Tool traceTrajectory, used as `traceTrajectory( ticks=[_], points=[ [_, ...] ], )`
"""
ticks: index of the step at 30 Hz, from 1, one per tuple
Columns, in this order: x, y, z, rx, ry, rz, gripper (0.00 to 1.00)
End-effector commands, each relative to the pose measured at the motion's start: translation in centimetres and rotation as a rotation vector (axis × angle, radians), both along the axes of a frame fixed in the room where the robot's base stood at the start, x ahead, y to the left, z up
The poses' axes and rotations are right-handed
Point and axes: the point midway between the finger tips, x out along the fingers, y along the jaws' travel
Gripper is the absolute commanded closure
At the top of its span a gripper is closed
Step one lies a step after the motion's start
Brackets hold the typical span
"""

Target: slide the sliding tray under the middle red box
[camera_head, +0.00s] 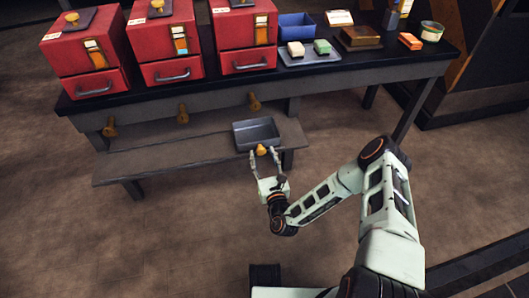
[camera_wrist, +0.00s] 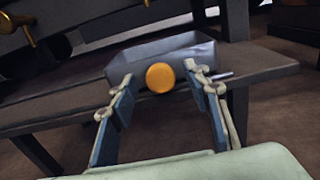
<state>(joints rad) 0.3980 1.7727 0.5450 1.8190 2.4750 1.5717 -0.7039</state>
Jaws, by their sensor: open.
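The sliding tray (camera_head: 257,133) is a shallow grey tray with a round yellow knob (camera_wrist: 160,77) at its front. It sits on the right part of the low wooden shelf (camera_head: 150,163), below the right red box. The middle red box (camera_head: 165,43) stands on the table above and to the left of the tray. My gripper (camera_head: 263,153) is open at the tray's front. In the wrist view its two fingers stand either side of the knob, with gaps showing; I cannot tell whether the knob is fully between the fingertips.
Left (camera_head: 82,55) and right (camera_head: 244,36) red boxes flank the middle one. The shelf is clear left of the tray. Table legs (camera_head: 408,108) stand at right.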

Motion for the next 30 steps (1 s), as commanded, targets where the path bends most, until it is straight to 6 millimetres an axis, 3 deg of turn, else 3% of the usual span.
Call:
traceTrajectory(
  ticks=[11, 23, 30],
  points=[
    [-0.01, 0.18, 0.01, 0.001, 0.0, -0.001, 0.56],
    [-0.01, 0.16, 0.01, 0.001, 0.0, -0.001, 0.98],
    [0.01, 0.15, 0.01, 0.001, 0.0, -0.001, 1.0]
  ],
)
